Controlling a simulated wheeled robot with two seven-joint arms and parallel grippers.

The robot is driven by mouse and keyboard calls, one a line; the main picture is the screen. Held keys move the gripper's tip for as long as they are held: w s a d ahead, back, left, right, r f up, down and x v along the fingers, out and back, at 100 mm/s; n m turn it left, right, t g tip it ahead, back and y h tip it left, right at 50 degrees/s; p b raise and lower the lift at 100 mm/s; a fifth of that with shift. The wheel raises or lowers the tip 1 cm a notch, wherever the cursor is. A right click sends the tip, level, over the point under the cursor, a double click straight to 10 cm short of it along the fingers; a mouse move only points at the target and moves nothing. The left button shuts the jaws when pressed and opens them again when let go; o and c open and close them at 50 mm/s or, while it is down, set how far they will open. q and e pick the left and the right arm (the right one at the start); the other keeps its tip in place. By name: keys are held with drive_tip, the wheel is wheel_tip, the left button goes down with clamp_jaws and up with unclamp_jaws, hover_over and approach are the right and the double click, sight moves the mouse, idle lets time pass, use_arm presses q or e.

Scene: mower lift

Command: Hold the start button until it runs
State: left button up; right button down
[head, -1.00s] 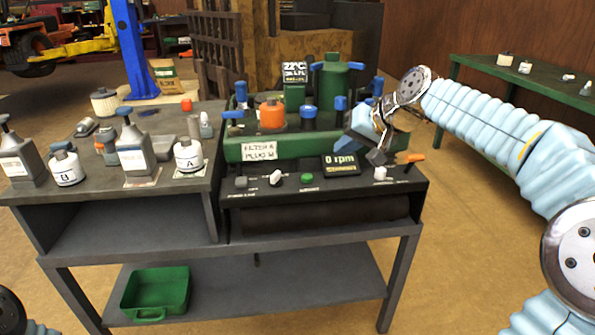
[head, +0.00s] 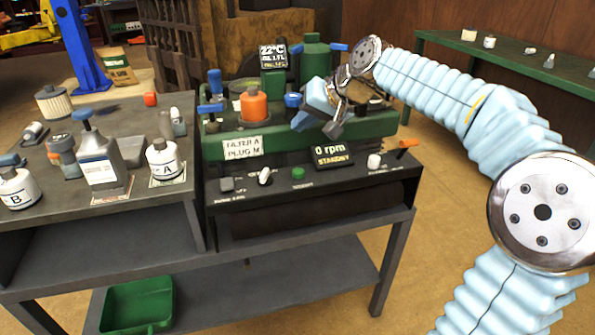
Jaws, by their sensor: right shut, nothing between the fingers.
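The black control panel (head: 235,200) on the front of the green engine unit has a round green button (head: 298,173), left of a display (head: 331,156) reading "0 rpm" and "STANDBY". The lettering under the button is too small to read surely. My right gripper (head: 322,120) is shut and empty. It shows above the display, in front of the green unit, up and to the right of the button and apart from it. My left gripper is not in view.
The panel also carries a white knob (head: 265,176), a white switch (head: 374,161) and an orange-tipped lever (head: 407,144). White bottles A (head: 164,162) and B (head: 17,190) stand on the left bench. A green tray (head: 138,304) sits on the lower shelf.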

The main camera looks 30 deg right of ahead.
drive_tip(key=b, duration=0.6)
hover_over(302, 172)
wheel_tip(302, 172, down, 8)
drive_tip(key=shift+r, duration=0.2)
drive_tip(key=shift+f+b, duration=0.45)
drive_tip(key=shift+b, duration=0.05)
idle(1.0)
drive_tip(key=shift+f+b, duration=0.35)
drive_tip(key=shift+f, duration=0.1)
drive_tip(key=shift+f+b, duration=0.4)
drive_tip(key=shift+f, duration=0.05)
idle(0.6)
idle(0.6)
drive_tip(key=shift+r+p, duration=0.8)
drive_tip(key=shift+r, duration=0.1)
drive_tip(key=shift+r, duration=0.1)
